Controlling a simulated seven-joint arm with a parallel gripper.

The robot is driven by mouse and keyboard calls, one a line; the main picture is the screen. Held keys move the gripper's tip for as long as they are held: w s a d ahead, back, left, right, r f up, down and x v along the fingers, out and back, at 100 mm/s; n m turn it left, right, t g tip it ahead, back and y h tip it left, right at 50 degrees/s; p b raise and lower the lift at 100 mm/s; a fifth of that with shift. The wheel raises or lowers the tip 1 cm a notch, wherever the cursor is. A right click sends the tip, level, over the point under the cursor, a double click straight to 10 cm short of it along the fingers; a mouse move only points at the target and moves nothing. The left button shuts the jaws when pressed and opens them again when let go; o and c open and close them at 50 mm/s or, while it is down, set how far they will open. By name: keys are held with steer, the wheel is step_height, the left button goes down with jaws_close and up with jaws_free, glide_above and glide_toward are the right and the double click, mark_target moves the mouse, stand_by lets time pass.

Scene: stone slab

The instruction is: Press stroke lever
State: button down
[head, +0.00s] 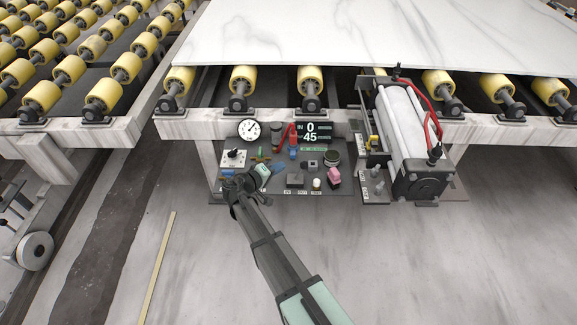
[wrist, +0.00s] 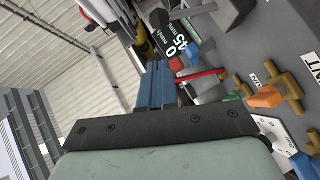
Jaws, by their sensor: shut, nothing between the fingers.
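A dark control panel (head: 272,187) sits under the front rail of the roller table. I cannot tell which part on it is the stroke lever. A red handle (head: 284,132) stands left of the number display (head: 314,132), and a yellow handle (head: 374,142) stands beside the cylinder (head: 407,130). My gripper (head: 273,168) is over the left part of the panel. In the wrist view its blue fingers (wrist: 157,72) are shut together and empty. A red lever-like part (wrist: 203,73) shows just right of them. Contact cannot be told.
A round gauge (head: 249,130) is at the panel's upper left. A pink button (head: 334,175) and a black knob (head: 331,158) are at its right. A brass fitting with an orange handle (wrist: 266,97) shows in the wrist view. A marble slab (head: 380,35) lies on yellow rollers behind. The floor in front is open.

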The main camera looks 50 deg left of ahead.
steer(key=v, duration=0.6)
steer(key=shift+s, duration=0.25)
steer(key=shift+n, duration=0.3)
steer(key=s+d+f+g+h, duration=0.1)
steer(key=s+d+f+g, duration=0.35)
steer(key=d+f, duration=0.4)
steer(key=s+d+f+g+h, duration=0.1)
steer(key=s+d+f+g, duration=0.3)
steer(key=d+f+g, duration=0.35)
steer(key=w+d+f+m+g+h, duration=0.1)
steer(key=d+f+m+g, duration=0.3)
steer(key=d, duration=1.1)
steer(key=w+d+f+m+g+h, duration=0.15)
steer(key=d+f, duration=0.45)
steer(key=d, duration=0.9)
steer(key=s+d+f+m+g+y, duration=0.1)
steer(key=s+d+m, duration=0.1)
steer(key=d, duration=0.7)
steer(key=s+d+f+m+g+y, duration=0.1)
steer(key=s+d+m, duration=0.1)
steer(key=d+m, duration=0.3)
steer(key=s+d+f+m+g+y, duration=0.2)
steer(key=s+d+m, duration=0.1)
steer(key=d, duration=1)
